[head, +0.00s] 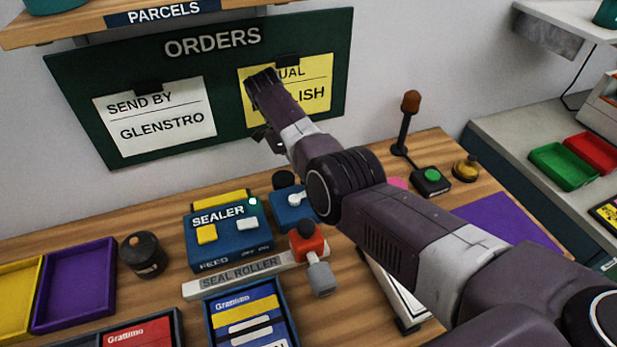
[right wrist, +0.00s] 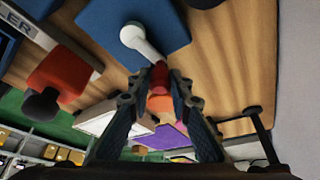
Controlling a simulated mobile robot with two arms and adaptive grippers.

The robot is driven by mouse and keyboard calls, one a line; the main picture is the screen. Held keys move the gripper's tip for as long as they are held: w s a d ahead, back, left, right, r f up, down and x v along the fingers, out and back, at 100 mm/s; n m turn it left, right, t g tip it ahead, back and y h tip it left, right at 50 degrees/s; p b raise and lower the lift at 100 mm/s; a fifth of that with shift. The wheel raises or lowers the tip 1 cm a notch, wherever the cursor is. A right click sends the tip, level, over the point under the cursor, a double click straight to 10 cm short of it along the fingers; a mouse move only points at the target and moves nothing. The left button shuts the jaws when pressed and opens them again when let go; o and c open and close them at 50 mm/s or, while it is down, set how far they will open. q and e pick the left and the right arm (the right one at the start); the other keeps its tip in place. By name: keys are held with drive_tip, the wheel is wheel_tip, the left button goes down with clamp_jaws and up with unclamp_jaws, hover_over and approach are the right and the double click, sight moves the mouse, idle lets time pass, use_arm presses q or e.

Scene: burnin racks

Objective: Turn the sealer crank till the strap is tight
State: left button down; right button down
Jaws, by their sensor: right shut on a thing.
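The blue sealer (head: 228,238) stands on the wooden bench, with yellow and white keys and a small green light on top. Beside it is a blue crank box (head: 288,213) with a white crank arm (head: 296,199). In the right wrist view the crank arm (right wrist: 142,42) runs from the blue box toward a red knob (right wrist: 160,74). My right gripper (right wrist: 161,88) is shut on this crank knob. In the head view my right arm hides the knob and fingertips. I cannot make out the strap or its tightness. My left gripper is not in view.
A seal roller (head: 240,275) with a red block (head: 306,243) lies in front of the sealer. A dark round pot (head: 143,255) and purple tray (head: 76,286) are at left. A lever (head: 405,122) and green button (head: 432,174) stand at the right. The orders board (head: 225,75) is behind.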

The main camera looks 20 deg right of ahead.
drive_tip(key=shift+d+r, duration=0.1)
drive_tip(key=c, duration=1.7)
unclamp_jaws()
drive_tip(key=shift+c, duration=0.2)
wheel_tip(320, 180, up, 6)
drive_tip(key=shift+r, duration=1.95)
